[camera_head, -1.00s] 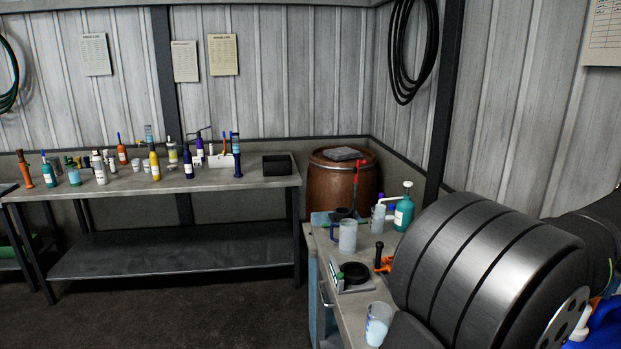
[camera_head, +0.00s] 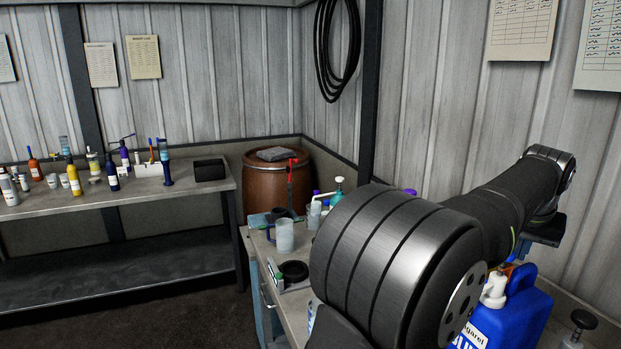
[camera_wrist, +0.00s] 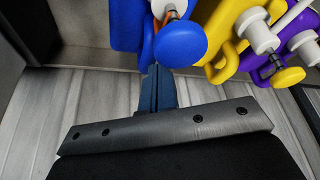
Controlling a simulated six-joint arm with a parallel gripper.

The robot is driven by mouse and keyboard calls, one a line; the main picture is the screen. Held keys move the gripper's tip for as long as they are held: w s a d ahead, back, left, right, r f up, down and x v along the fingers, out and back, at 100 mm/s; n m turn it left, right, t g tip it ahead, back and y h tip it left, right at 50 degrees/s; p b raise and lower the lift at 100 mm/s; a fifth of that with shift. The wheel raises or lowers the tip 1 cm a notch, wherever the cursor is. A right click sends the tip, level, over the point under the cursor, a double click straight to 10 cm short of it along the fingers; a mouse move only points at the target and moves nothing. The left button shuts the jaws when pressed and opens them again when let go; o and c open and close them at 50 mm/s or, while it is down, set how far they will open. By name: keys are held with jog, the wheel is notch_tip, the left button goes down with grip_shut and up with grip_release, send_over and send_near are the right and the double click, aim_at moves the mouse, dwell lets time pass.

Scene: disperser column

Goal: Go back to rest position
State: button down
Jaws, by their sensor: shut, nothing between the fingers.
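My gripper (camera_wrist: 157,88) shows in the wrist view with its fingers together and nothing between them. Its fingertips are close to a blue jug (camera_wrist: 126,25) with a white neck and a blue round knob; I cannot tell whether they touch it. The blue jug (camera_head: 515,312) stands at the lower right there, below my wrist.
A yellow jug (camera_wrist: 233,22) and a purple jug (camera_wrist: 257,57) are beside the blue one. A wooden barrel (camera_head: 276,182) stands behind. A table (camera_head: 130,201) with several bottles is at left.

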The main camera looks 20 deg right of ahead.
aim_at(524, 267)
jog(key=shift+a+f, duration=0.15)
jog(key=shift+f, duration=0.75)
jog(key=shift+d+f, duration=0.15)
jog(key=shift+d, duration=1.7)
